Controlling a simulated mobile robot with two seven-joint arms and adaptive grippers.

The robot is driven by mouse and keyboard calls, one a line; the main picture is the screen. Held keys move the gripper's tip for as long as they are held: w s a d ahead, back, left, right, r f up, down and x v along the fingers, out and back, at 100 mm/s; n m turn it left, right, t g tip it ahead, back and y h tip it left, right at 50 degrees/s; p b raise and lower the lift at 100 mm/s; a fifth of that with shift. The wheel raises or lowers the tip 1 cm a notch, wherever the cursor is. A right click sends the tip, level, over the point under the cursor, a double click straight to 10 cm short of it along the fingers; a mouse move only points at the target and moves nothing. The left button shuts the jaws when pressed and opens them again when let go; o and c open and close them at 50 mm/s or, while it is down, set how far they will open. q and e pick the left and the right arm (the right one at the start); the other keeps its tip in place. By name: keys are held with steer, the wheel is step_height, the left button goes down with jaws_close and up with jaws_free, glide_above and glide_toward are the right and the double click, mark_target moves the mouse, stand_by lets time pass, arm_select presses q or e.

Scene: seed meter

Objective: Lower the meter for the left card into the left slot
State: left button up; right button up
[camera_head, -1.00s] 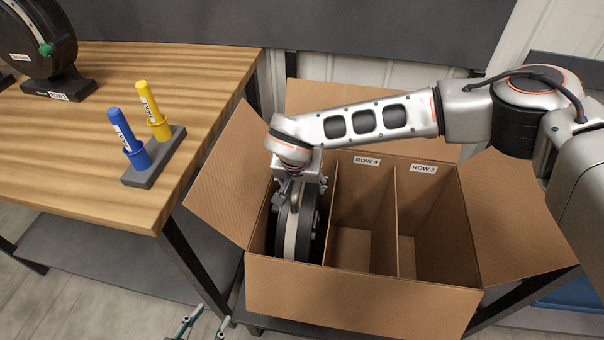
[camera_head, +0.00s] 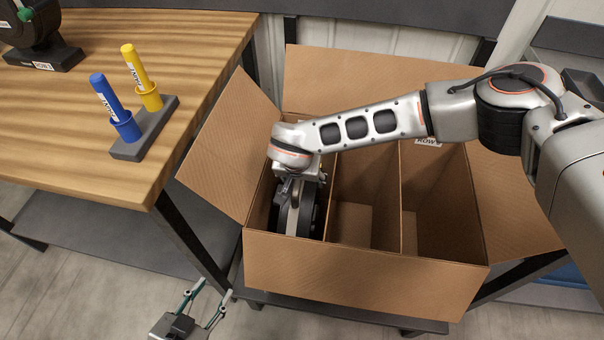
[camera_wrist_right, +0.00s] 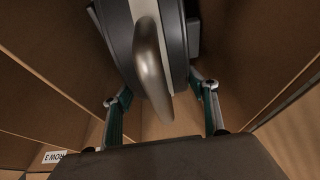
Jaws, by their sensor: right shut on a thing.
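The seed meter (camera_head: 307,215), a dark disc with a pale band, is upright inside the left slot of the cardboard box (camera_head: 365,285). Its lower part is hidden behind the box's front wall. My right gripper (camera_head: 297,182) reaches down over this slot and is shut on the meter. In the right wrist view the meter (camera_wrist_right: 180,45) and its metal handle (camera_wrist_right: 150,65) show between the fingers (camera_wrist_right: 162,95). Whether the meter touches the slot floor cannot be seen. My left gripper (camera_head: 217,288) is open and empty, low in front of the box.
Dividers split the box; its middle and right slots look empty. Its flaps stand open. The wooden table (camera_head: 60,150) at left holds a grey stand (camera_head: 150,135) with a blue marker (camera_head: 112,105) and a yellow marker (camera_head: 140,75). Another meter (camera_head: 35,25) stands behind.

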arm_select(q)
steer(key=shift+w+r, duration=0.1)
steer(key=shift+r, duration=0.05)
arm_select(e)
steer(key=shift+w+a+r, duration=0.1)
steer(key=shift+w+r, duration=0.1)
steer(key=shift+r, duration=0.05)
steer(key=shift+f, duration=0.55)
stand_by(0.7)
steer(key=o, duration=2.2)
steer(key=shift+s, duration=0.1)
steer(key=shift+c, duration=0.2)
steer(key=shift+s+f, duration=0.25)
steer(key=shift+f, duration=0.15)
steer(key=shift+w+r+p, duration=0.15)
steer(key=shift+r+p, duration=0.85)
steer(key=shift+r, duration=1.65)
steer(key=shift+r+p, duration=1.65)
steer(key=shift+r, duration=1.95)
arm_select(q)
steer(key=w+r+t, duration=0.1)
steer(key=w+r, duration=0.3)
steer(key=r, duration=0.5)
steer(key=shift+r+t, duration=0.4)
steer(key=shift+s+f, duration=0.1)
arm_select(e)
steer(key=shift+f, duration=0.15)
